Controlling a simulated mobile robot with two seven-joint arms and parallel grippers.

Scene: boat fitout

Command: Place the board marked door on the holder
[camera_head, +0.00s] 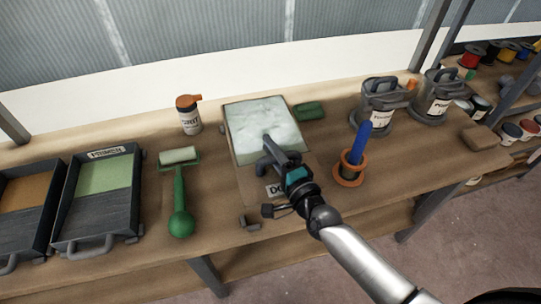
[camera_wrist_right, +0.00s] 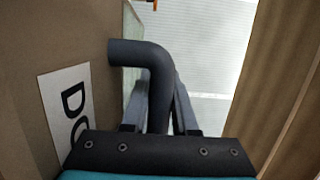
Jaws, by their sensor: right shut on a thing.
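The board marked door (camera_head: 252,188) shows a tan face with a white label reading "DO", the rest hidden by my gripper, and a pale, textured panel above it. The label side of the board also shows at left in the right wrist view (camera_wrist_right: 30,60). My right gripper (camera_head: 278,158) is shut on a dark bent handle (camera_wrist_right: 150,55) that stands out from the board. I cannot tell whether the board touches the bench. A small grey bracket (camera_head: 250,223) near the bench's front edge may be part of the holder. My left gripper is not in view.
On the bench (camera_head: 225,235) stand a primer tray (camera_head: 103,189), a green-handled roller (camera_head: 180,195), an orange-capped bottle (camera_head: 189,117), a green block (camera_head: 309,111), a blue-handled tool in an orange-rimmed pot (camera_head: 352,168) and two grey cans (camera_head: 381,108). Bare bench lies between roller and board.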

